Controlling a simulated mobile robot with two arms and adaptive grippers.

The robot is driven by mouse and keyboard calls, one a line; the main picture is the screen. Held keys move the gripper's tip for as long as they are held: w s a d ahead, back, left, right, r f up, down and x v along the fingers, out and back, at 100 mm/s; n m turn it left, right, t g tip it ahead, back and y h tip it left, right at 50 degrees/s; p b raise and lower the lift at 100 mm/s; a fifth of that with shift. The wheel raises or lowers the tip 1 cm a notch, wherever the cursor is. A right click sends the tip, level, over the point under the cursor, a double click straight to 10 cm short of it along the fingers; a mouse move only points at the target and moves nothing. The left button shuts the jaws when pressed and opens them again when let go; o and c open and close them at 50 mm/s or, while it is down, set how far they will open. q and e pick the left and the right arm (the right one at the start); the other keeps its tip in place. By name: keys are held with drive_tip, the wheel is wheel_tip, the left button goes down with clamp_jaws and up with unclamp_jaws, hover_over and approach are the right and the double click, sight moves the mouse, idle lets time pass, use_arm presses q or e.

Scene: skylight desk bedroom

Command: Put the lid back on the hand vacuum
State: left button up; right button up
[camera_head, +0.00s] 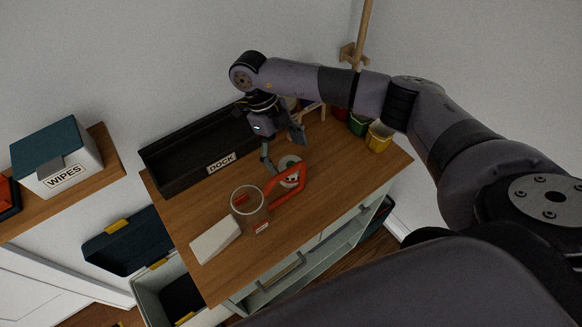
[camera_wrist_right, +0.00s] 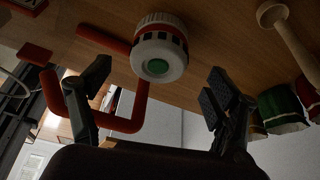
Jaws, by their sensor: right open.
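The hand vacuum lies on the wooden top of the cabinet. It has a clear round cup (camera_head: 248,211), a red-orange handle (camera_head: 291,196) and a round white end piece (camera_head: 289,165). In the wrist view the white end piece (camera_wrist_right: 159,55) has dark slots and a green centre, and the red handle (camera_wrist_right: 130,124) bends beside it. A whitish flat block (camera_head: 214,241) lies left of the cup; I cannot tell which piece is the lid. My right gripper (camera_head: 283,152) is open above the white end piece, its fingers spread either side and apparently empty. My left gripper is out of view.
A black tray marked DOCK (camera_head: 190,171) stands along the back of the wooden top (camera_head: 326,179). Small green (camera_head: 357,125) and yellow (camera_head: 379,138) cups stand at the right. A WIPES box (camera_head: 58,163) sits on a side shelf. The front right of the top is clear.

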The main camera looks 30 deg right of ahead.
sight(287, 162)
drive_tip(key=p+x, duration=0.2)
drive_tip(key=x, duration=0.2)
drive_tip(key=shift+s+f, duration=0.15)
drive_tip(key=shift+s, duration=0.05)
drive_tip(key=shift+f, duration=0.25)
drive_tip(key=c, duration=1.6)
drive_tip(key=shift+o, duration=0.2)
drive_tip(key=shift+w+a+r+b, duration=0.15)
drive_tip(key=shift+w+r+b, duration=0.2)
drive_tip(key=shift+w, duration=0.15)
drive_tip(key=shift+w+a+r+b, duration=0.95)
drive_tip(key=shift+w+r+b, duration=0.3)
drive_tip(key=shift+w, duration=0.7)
drive_tip(key=shift+w+a+r+b, duration=0.9)
drive_tip(key=shift+w+r+b, duration=0.3)
drive_tip(key=shift+w, duration=0.75)
drive_tip(key=shift+w+a+r+b, duration=0.95)
drive_tip(key=shift+w+r+b, duration=0.3)
drive_tip(key=shift+w, duration=0.75)
